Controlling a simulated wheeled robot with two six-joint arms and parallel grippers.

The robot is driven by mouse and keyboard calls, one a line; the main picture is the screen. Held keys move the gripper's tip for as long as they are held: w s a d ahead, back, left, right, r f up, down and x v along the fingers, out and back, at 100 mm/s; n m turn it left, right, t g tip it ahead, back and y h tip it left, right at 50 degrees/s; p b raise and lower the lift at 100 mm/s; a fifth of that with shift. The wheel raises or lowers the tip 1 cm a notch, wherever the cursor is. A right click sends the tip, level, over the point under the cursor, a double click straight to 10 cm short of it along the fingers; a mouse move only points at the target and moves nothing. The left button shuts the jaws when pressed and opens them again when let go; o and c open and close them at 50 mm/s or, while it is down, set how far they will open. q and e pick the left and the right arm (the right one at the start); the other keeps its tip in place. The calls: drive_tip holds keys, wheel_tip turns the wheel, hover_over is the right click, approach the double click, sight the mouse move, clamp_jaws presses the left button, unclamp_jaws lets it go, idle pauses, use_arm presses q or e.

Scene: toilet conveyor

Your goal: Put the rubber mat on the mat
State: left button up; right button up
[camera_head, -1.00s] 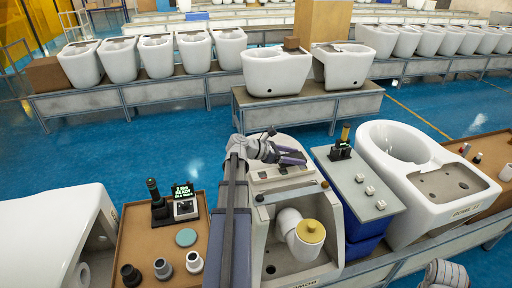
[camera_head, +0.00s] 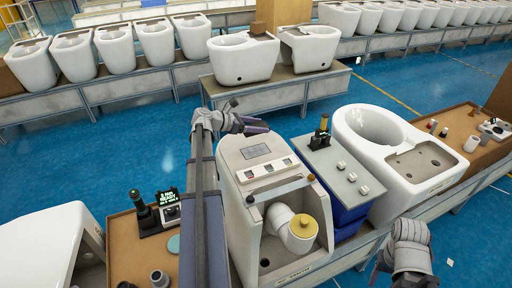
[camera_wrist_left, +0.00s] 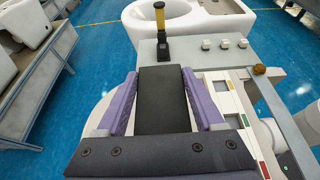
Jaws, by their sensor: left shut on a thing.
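My left gripper (camera_head: 247,124) hangs over the back edge of the white machine (camera_head: 240,226) in the head view. In the left wrist view its purple fingers (camera_wrist_left: 163,108) are shut on a flat black slab (camera_wrist_left: 163,92), which looks like the rubber mat. The slab is held above the machine top, apart from the surface as far as I can tell. A dark grey rectangle (camera_head: 257,151) lies on the machine's sloped top, just in front of the gripper; I cannot tell whether it is the mat. My right arm shows at lower right, with no fingers visible.
A blue bin with a grey lid (camera_head: 338,172) stands right of the machine, with a yellow-topped tool (camera_head: 323,125) upright on it. A white toilet (camera_head: 370,125) is further right. A brown tray (camera_head: 122,234) with small items is at lower left.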

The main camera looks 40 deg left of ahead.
sight(258, 150)
use_arm(q)
drive_tip(key=shift+f+b, duration=4.85)
drive_tip(key=shift+f, duration=0.2)
drive_tip(key=shift+r, duration=0.1)
drive_tip(key=o, duration=1.4)
drive_tip(key=shift+r, duration=0.15)
drive_tip(key=p+v, duration=0.4)
drive_tip(key=v, duration=0.7)
drive_tip(key=shift+a+p, duration=0.1)
drive_tip(key=shift+p, duration=0.3)
drive_tip(key=shift+s+a, duration=0.15)
drive_tip(key=shift+s, duration=0.2)
